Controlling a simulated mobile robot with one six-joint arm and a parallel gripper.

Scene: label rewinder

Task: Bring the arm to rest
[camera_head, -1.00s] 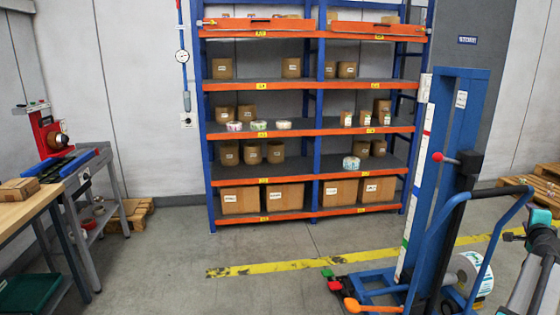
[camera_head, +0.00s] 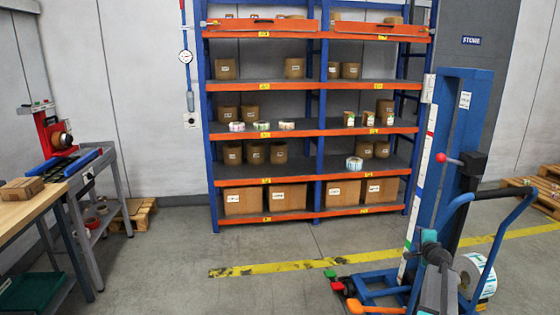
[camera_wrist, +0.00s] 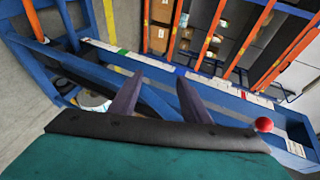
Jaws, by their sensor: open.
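My gripper shows in the wrist view (camera_wrist: 158,98), its two dark fingers apart with nothing between them. Beyond the fingers is the blue lifter (camera_wrist: 155,68), with its striped mast and red knob. In the head view my arm (camera_head: 432,270) stands at the lower right, in front of the lifter (camera_head: 455,150). The jaws cannot be made out there. A large white label roll (camera_head: 474,272) sits low at the lifter, beside my arm.
An orange and blue shelf rack (camera_head: 318,133) holds boxes and small rolls. A workbench (camera_head: 30,208) with a red rewinder (camera_head: 52,132) stands at the left. The floor (camera_head: 170,270) in the middle is clear, with a yellow line (camera_head: 270,268). Pallets (camera_head: 545,190) lie at the right.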

